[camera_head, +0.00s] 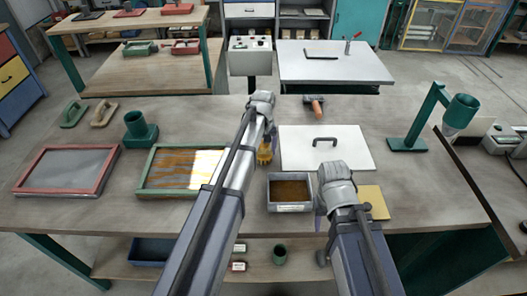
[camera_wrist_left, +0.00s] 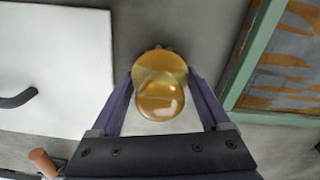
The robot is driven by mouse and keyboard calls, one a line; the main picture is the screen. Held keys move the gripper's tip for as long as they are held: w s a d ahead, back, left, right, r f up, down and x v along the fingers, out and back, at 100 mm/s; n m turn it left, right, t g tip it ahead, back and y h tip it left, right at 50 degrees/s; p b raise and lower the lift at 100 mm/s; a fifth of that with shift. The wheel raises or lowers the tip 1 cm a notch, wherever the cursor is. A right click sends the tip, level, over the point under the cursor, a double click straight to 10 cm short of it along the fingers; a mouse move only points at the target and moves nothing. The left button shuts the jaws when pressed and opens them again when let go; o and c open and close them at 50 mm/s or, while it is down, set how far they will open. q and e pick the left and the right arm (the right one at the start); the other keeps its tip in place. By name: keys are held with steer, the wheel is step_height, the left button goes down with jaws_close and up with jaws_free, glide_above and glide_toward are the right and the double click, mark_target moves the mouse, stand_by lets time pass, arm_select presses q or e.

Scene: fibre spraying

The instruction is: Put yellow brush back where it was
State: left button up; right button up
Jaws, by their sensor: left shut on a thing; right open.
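The yellow brush (camera_head: 265,152) is between the fingers of my left gripper (camera_head: 268,140), above the table between the green-framed tray and the white board. In the left wrist view the brush (camera_wrist_left: 160,85) shows end-on as a round amber shape, and my left gripper (camera_wrist_left: 160,105) is shut on it. Whether the brush touches the table cannot be told. My right gripper (camera_head: 320,222) is near the grey bin, partly hidden by its own wrist; it is open and empty.
A grey bin (camera_head: 290,206) with brown contents stands at the front. The green-framed tray (camera_head: 143,178) lies left, the white board (camera_head: 352,158) right. A brown-handled tool (camera_head: 317,108) lies behind the board. A green stand (camera_head: 408,144) is further right. A red-framed tray (camera_head: 22,183) lies far left.

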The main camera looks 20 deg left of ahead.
arm_select(q)
steer(key=o, duration=1)
steer(key=shift+o, duration=0.2)
step_height(320, 180, up, 12)
steer(key=p, duration=1.2)
steer(key=shift+r+p, duration=0.2)
steer(key=shift+p, duration=0.1)
steer(key=s+d+m, duration=0.4)
steer(key=s+d, duration=0.2)
steer(key=s, duration=0.6)
steer(key=s+d+m+y, duration=0.1)
steer(key=s+d+m, duration=0.4)
steer(key=s, duration=0.7)
steer(key=shift+d+m, duration=0.3)
steer(key=shift+d, duration=0.85)
steer(key=shift+s, duration=0.1)
